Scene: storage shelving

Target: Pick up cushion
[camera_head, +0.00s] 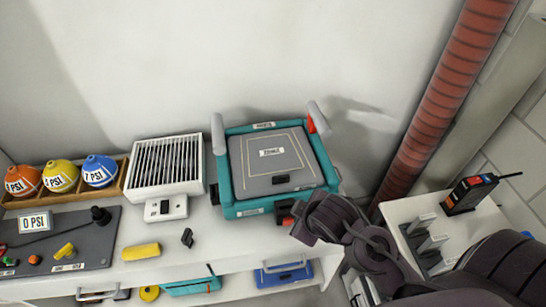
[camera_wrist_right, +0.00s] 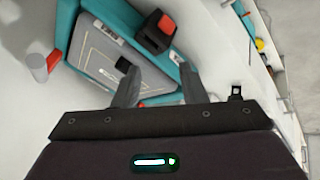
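No thing in view is clearly a cushion. A flat grey panel (camera_head: 250,183) with a label lies inside a teal-framed unit (camera_head: 322,160) on the white shelf top. The panel also shows in the right wrist view (camera_wrist_right: 100,58), with a small black piece on it. A black block with a red top (camera_wrist_right: 157,33) sits at the unit's front edge, beyond my right fingertips. My right gripper (camera_head: 297,232) is at the unit's front right corner. In the right wrist view its fingers (camera_wrist_right: 158,70) are apart, with nothing held between them. My left gripper is not in view.
A white slatted box (camera_head: 165,165), colored bulbs in a wooden rack (camera_head: 98,172) and a dark board (camera_head: 98,245) stand to the left. A yellow block (camera_head: 141,251) lies in front. A red pipe (camera_head: 430,110) rises at right beside a white stand (camera_head: 405,212) holding a dark handheld device (camera_head: 470,192).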

